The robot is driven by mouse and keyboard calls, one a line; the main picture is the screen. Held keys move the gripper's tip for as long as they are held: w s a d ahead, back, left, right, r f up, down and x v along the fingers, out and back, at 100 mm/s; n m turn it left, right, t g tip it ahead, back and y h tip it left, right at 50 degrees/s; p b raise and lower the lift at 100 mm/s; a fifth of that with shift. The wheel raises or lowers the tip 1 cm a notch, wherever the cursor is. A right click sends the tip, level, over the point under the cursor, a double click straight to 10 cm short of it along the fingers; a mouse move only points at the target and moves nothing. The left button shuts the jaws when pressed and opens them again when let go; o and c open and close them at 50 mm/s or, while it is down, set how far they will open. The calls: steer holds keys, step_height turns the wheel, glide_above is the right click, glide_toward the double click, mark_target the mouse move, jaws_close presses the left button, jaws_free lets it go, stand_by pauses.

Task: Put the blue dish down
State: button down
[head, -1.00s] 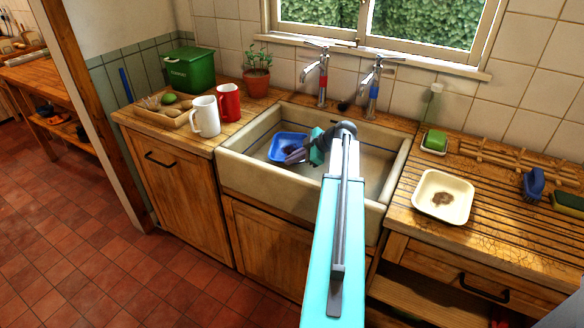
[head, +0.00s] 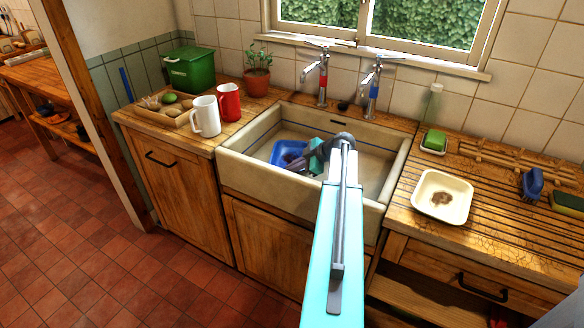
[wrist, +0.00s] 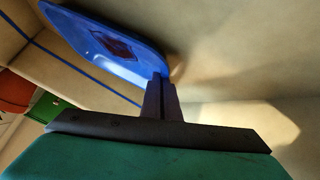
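The blue dish (head: 285,153) is inside the pale sink (head: 262,180), toward its left side, partly hidden by my gripper (head: 297,164). In the wrist view the dish (wrist: 92,30) has a dark stain on its inner face. The dark fingers of my gripper (wrist: 160,88) are close together, shut on the dish's rim at its lower right corner. Whether the dish touches the sink floor I cannot tell.
A cream dish (head: 442,196) with a brown stain lies on the right drainboard. Two taps (head: 322,80) rise behind. The sink's right side is clear.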

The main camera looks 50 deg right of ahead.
steer(key=shift+f, duration=0.1)
steer(key=c, duration=2)
jaws_free()
steer(key=shift+r, duration=0.2)
steer(key=b+v, duration=0.2)
steer(key=v, duration=1)
